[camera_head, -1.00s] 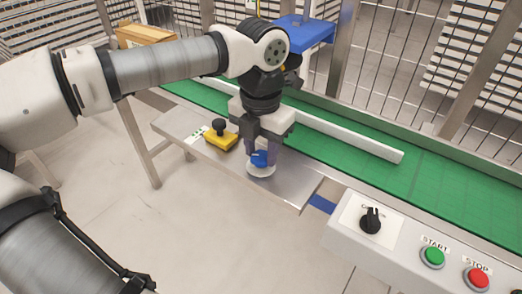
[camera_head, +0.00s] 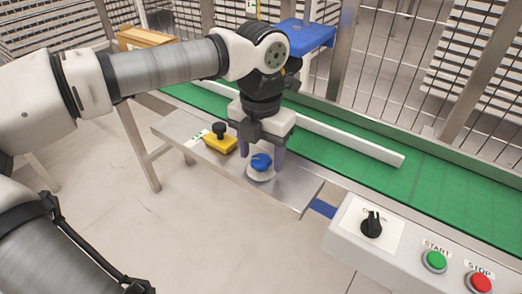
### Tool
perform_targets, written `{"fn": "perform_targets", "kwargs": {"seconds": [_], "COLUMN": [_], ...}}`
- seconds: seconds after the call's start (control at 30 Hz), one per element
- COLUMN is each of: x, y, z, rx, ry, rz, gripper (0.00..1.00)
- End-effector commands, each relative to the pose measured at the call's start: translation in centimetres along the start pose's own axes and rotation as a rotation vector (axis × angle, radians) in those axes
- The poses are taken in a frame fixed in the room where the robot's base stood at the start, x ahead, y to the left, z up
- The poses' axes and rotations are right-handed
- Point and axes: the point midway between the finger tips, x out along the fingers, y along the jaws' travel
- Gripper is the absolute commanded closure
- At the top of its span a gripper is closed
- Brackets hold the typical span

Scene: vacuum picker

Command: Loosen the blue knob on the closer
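The blue knob (camera_head: 261,161) sits on a round white base on the metal shelf (camera_head: 298,190). A yellow device with a black knob (camera_head: 220,140) stands to its left on the same shelf. My gripper (camera_head: 263,151) points down just above and behind the blue knob. Its two purple-grey fingers are spread apart, one on the left and one on the right. The blue knob shows clear in front of them, and nothing is held.
A green conveyor (camera_head: 440,204) with a white guide rail (camera_head: 350,142) runs behind the shelf. A control panel (camera_head: 352,240) with a black dial, a green START button (camera_head: 434,261) and a red STOP button (camera_head: 480,283) is at the lower right. A wire fence stands behind.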

Motion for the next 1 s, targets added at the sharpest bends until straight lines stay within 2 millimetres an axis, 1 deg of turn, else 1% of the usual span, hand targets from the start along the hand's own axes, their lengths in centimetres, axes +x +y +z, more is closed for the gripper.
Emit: {"fn": "perform_targets", "kwargs": {"seconds": [0.17, 0.27, 0.37, 0.7, 0.83, 1.0], "x": [-0.1, -0.8, -2.4, -10.1, -12.2, -13.6], "y": [0.0, 0.0, 0.0, 0.0, 0.0, 0.0], "z": [0.0, 0.0, 0.0, 0.1, 0.0, 0.0], "rx": [0.001, 0.0, 0.001, 0.0, 0.001, 0.001], "ry": [0.0, -0.001, -0.002, -0.003, -0.001, -0.001], "rz": [0.0, 0.001, 0.001, 0.0, -0.001, 0.0], "gripper": [0.41, 0.41, 0.41, 0.41, 0.41, 0.41]}}
